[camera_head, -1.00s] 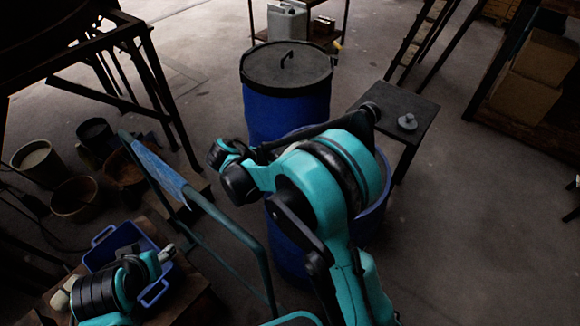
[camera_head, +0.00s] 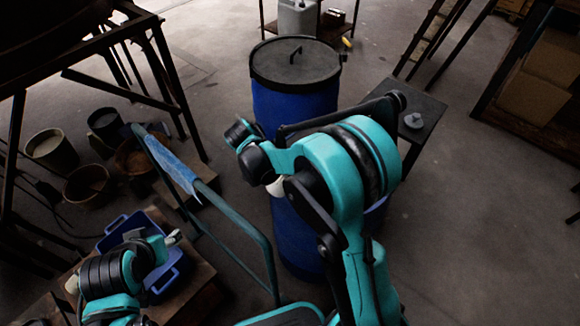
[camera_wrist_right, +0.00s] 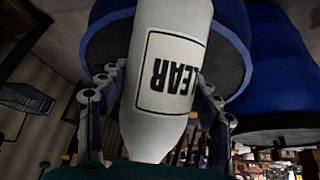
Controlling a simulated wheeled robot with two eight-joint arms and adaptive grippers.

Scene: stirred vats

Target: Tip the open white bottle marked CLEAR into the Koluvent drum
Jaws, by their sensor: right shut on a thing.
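My right gripper (camera_wrist_right: 160,100) is shut on the white bottle (camera_wrist_right: 158,125), with a finger on each side of it. The boxed label reads CLEAR, upside down in the right wrist view, and the bottle narrows toward the bottom of that picture. In the head view a small white patch of the bottle (camera_head: 278,187) shows beneath my right arm, which hides the rest. A blue drum (camera_head: 295,240) stands below that arm, its top mostly covered. No Koluvent marking is legible. My left gripper (camera_head: 172,239) is over a blue crate (camera_head: 112,240); its jaws are unclear.
A blue drum with a black lid (camera_head: 295,62) stands behind. A dark table (camera_head: 425,105) with a small grey object (camera_head: 413,120) is at its right. A teal rail (camera_head: 235,235) stands left of the near drum. Buckets (camera_head: 52,150) are at left. Floor at right is clear.

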